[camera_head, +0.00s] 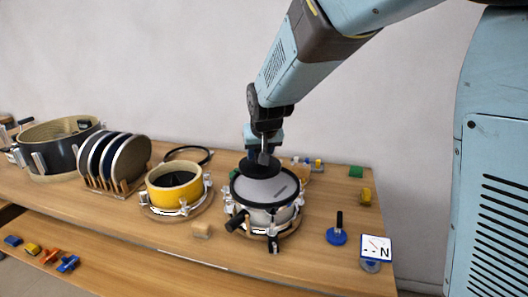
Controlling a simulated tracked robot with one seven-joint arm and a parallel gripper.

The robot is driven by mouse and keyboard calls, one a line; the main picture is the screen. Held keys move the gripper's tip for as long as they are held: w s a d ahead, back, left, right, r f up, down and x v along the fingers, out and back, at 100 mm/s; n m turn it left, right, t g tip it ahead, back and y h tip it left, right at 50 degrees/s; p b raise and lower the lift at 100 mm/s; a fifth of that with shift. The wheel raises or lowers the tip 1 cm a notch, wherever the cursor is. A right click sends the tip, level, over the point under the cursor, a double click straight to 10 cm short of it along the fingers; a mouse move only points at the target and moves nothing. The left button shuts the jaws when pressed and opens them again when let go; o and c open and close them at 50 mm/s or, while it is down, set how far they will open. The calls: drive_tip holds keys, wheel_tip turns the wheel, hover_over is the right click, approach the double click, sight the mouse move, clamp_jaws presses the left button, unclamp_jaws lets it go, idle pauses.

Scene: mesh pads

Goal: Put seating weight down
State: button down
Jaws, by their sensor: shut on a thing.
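My gripper (264,153) is shut on the upright handle of a dark round disc, the seating weight (259,168). The weight is flat side down over the far part of a drum with a pale head (264,190) and a black rim. I cannot tell whether its underside touches the head or hovers just above it. The fingertips are small and dark here, and the handle is mostly hidden between them. Several clamps stand around the drum's side.
A yellow drum (174,189) stands to the left, with a rack of dark round pads (113,160) beyond it. A tan block (201,229), a blue-based tool with a black handle (337,235) and a dial gauge marked N (376,248) stand near the front edge.

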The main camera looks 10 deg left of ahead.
drive_tip(key=shift+w+d+f, duration=0.2)
drive_tip(key=shift+w+f, duration=2.25)
drive_tip(key=shift+f, duration=0.15)
drive_tip(key=shift+f, duration=0.1)
drive_tip(key=shift+w+d+f, duration=0.15)
drive_tip(key=shift+w+f, duration=0.2)
drive_tip(key=shift+s+f, duration=0.1)
drive_tip(key=shift+f, duration=1.3)
drive_tip(key=c, duration=0.5)
unclamp_jaws()
drive_tip(key=shift+s+f, duration=0.1)
drive_tip(key=shift+c, duration=0.2)
